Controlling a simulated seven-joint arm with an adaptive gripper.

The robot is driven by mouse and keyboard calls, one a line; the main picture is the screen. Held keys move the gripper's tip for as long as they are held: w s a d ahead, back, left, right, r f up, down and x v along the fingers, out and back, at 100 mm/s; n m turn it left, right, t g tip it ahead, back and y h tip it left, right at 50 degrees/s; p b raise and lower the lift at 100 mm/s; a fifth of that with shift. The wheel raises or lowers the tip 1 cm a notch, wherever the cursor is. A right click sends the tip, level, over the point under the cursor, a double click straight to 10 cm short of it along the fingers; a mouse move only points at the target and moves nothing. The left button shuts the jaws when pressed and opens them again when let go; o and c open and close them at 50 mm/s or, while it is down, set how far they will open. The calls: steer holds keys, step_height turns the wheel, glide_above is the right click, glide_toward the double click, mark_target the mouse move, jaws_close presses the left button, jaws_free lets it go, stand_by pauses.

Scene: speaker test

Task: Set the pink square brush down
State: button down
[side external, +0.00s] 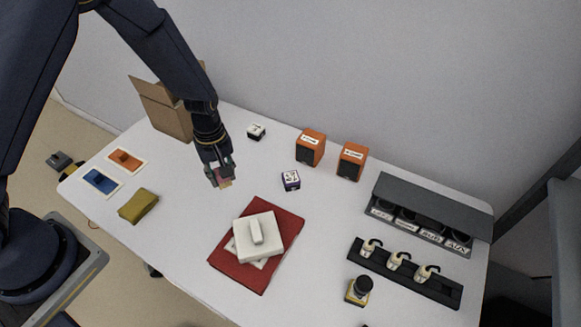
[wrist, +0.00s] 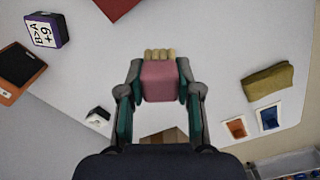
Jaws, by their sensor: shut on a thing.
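My gripper (side external: 219,173) is shut on the pink square brush and holds it over the white table, left of the red mat. In the wrist view the pink brush (wrist: 159,82) sits between the two fingers of my gripper (wrist: 160,88), with tan bristles showing at its far end. In the side view the brush (side external: 224,183) is small and partly hidden by the fingers; its bristles point down toward the table. I cannot tell whether the bristles touch the table.
The red mat (side external: 282,266) carries a white block (side external: 248,245). A small dark cube (side external: 291,180) is to the right, an olive pouch (side external: 138,206) to the left. Orange (side external: 126,160) and blue (side external: 100,182) pads lie far left; a cardboard box (side external: 165,110) stands behind. Orange speakers (side external: 310,147) stand at the back.

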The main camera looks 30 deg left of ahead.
steer(key=s+a+f+n, duration=0.15)
steer(key=a+n, duration=0.45)
steer(key=a, duration=1)
glide_above(181, 185)
step_height(181, 185, down, 4)
steer(key=shift+a+f, duration=0.1)
steer(key=shift+f, duration=1.85)
steer(key=c, duration=0.8)
jaws_free()
steer(key=shift+f, duration=0.15)
